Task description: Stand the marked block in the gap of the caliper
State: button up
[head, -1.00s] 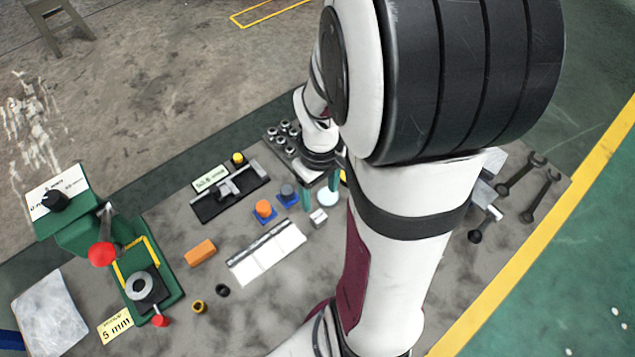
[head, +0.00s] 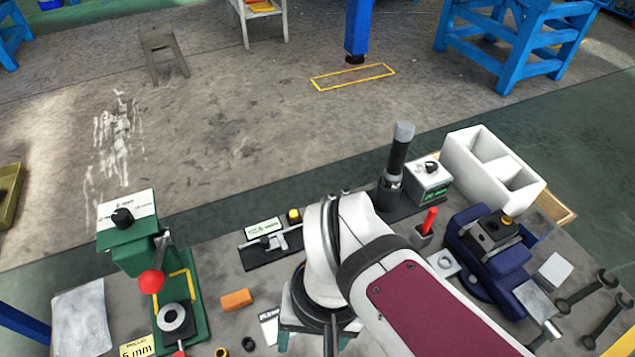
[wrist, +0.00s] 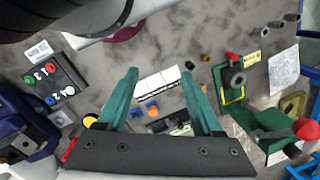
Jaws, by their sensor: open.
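The caliper (head: 268,245) lies flat on a black base beside a printed label, left of my arm in the head view. In the wrist view the dark caliper base (wrist: 180,124) is partly visible between my fingers. My gripper (wrist: 160,72) is open and empty, with two green fingers spread above the bench. In the head view the gripper (head: 313,343) is mostly hidden by my wrist. I cannot pick out the marked block for certain now; a small pale cube seen earlier is hidden in the head view. A white strip (wrist: 157,85) lies beyond the fingertips.
A green press (head: 172,290) with a red-knobbed lever stands at the left. A blue vise (head: 490,250), a black upright post (head: 396,165) and a white bin (head: 495,165) stand to the right.

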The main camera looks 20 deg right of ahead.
jog(key=w+d+f+m+h, duration=0.1)
jog(key=w+d+f+m, duration=0.2)
jog(key=w+d+m, duration=0.4)
jog(key=w+d+f+m+h, duration=0.1)
jog(key=w+d+f+m, duration=0.15)
jog(key=d+m, duration=0.4)
jog(key=shift+n, duration=0.55)
jog(key=f, duration=0.5)
jog(key=d+f, duration=0.1)
jog(key=f, duration=0.4)
jog(key=d+f, duration=0.1)
jog(key=f, duration=0.4)
jog(key=shift+w, duration=0.15)
grip_shut()
